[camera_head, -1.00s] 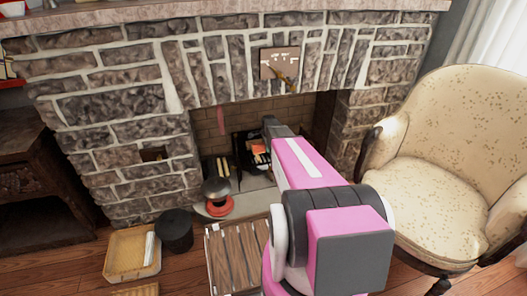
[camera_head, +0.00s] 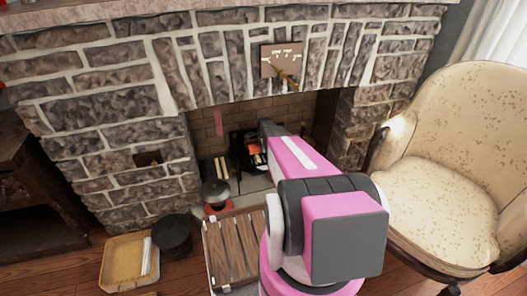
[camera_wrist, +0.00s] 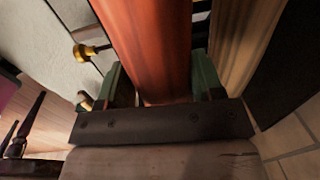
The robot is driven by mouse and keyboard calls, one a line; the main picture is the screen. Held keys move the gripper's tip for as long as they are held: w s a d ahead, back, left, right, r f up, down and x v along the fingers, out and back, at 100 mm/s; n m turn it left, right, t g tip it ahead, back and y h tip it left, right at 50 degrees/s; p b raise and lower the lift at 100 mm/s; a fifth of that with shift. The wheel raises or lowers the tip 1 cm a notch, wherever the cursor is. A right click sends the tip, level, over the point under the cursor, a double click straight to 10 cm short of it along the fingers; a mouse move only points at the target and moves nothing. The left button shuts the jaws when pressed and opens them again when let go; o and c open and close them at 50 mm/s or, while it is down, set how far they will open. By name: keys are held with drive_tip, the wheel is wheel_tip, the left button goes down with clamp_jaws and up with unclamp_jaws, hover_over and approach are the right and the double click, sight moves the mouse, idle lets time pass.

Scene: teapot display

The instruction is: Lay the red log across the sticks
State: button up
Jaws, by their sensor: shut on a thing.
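In the wrist view my gripper (camera_wrist: 162,84) has its green fingers on both sides of the red log (camera_wrist: 152,40) and is shut on it. The log runs away from the gripper to the top of the picture. A pale tan stick or log (camera_wrist: 240,38) lies close to its right. In the head view my arm reaches into the fireplace and hides the gripper. A dark grate (camera_head: 242,142) with orange and pale pieces shows just left of the arm's end. I cannot tell whether the red log touches anything below it.
Brass knobs (camera_wrist: 90,50) stand left of the log. Pale upright pieces (camera_head: 215,168) stand inside the fireplace at left. A dark pot (camera_head: 215,193), a bucket (camera_head: 172,235), a tray (camera_head: 112,284) and a slatted wooden stand (camera_head: 232,245) are in front. An armchair (camera_head: 435,215) is at right.

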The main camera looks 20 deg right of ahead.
drive_tip(key=shift+f, duration=1.6)
drive_tip(key=shift+f, duration=0.1)
drive_tip(key=o, duration=1.1)
drive_tip(key=r, duration=0.7)
drive_tip(key=s+r, duration=0.1)
drive_tip(key=r, duration=0.3)
drive_tip(key=shift+r, duration=0.35)
drive_tip(key=shift+s+a+r, duration=0.1)
drive_tip(key=shift+s+r, duration=0.1)
drive_tip(key=shift+r, duration=0.05)
drive_tip(key=s+a+r+n, duration=0.5)
drive_tip(key=s+n, duration=0.1)
drive_tip(key=s, duration=0.5)
drive_tip(key=s+a+r+n, duration=0.6)
drive_tip(key=s, duration=0.5)
drive_tip(key=s+a+r+n+g, duration=0.1)
drive_tip(key=s+a+r+n, duration=0.4)
drive_tip(key=s, duration=0.6)
drive_tip(key=shift+a+r+n, duration=0.25)
drive_tip(key=shift+r+n, duration=0.25)
drive_tip(key=shift+r, duration=0.15)
